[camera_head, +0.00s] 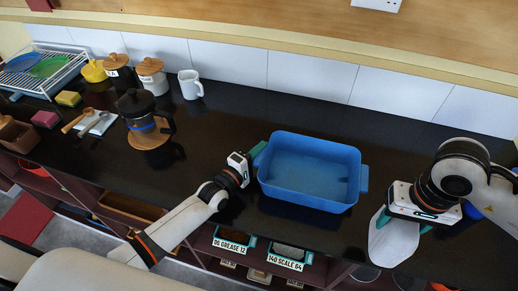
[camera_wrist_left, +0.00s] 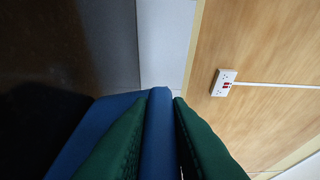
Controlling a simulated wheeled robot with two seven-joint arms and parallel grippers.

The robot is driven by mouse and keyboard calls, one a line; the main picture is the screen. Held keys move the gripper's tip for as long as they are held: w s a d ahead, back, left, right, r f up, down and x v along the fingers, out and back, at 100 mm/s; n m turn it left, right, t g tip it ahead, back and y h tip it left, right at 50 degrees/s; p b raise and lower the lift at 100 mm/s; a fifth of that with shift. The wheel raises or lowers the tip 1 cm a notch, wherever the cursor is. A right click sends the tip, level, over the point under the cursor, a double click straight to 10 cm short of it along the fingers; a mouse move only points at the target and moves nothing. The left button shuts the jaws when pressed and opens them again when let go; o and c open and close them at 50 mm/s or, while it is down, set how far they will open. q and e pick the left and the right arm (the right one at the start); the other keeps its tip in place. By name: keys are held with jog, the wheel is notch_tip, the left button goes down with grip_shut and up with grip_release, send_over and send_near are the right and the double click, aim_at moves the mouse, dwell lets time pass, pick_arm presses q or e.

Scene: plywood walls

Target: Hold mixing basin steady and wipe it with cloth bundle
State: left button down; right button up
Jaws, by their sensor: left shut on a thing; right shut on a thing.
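The blue mixing basin (camera_head: 312,160) stands on the dark counter, right of centre in the head view. My left gripper (camera_head: 259,151) is shut on the basin's left end. In the left wrist view its green fingers (camera_wrist_left: 158,135) close on either side of the blue basin wall (camera_wrist_left: 160,110). My right gripper (camera_head: 400,222) is shut on the white cloth bundle (camera_head: 391,241), to the right of the basin and apart from it. The cloth hangs at the counter's front edge. The right fingertips are partly hidden by the gripper body and cloth.
A black coffee pot (camera_head: 140,108) on a wooden round, a white mug (camera_head: 190,84), lidded jars (camera_head: 151,76), sponges (camera_head: 46,118) and a dish rack (camera_head: 42,70) stand at the left. The counter (camera_head: 300,105) behind the basin is clear. Labelled bins (camera_head: 289,256) sit below.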

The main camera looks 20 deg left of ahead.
pick_arm(q)
jog(key=shift+f, duration=0.1)
dwell(0.6)
jog(key=c, duration=2)
grip_release()
jog(key=shift+f, duration=0.1)
jog(key=shift+c, duration=0.2)
grip_shut()
jog(key=o, duration=0.7)
grip_release()
grip_shut()
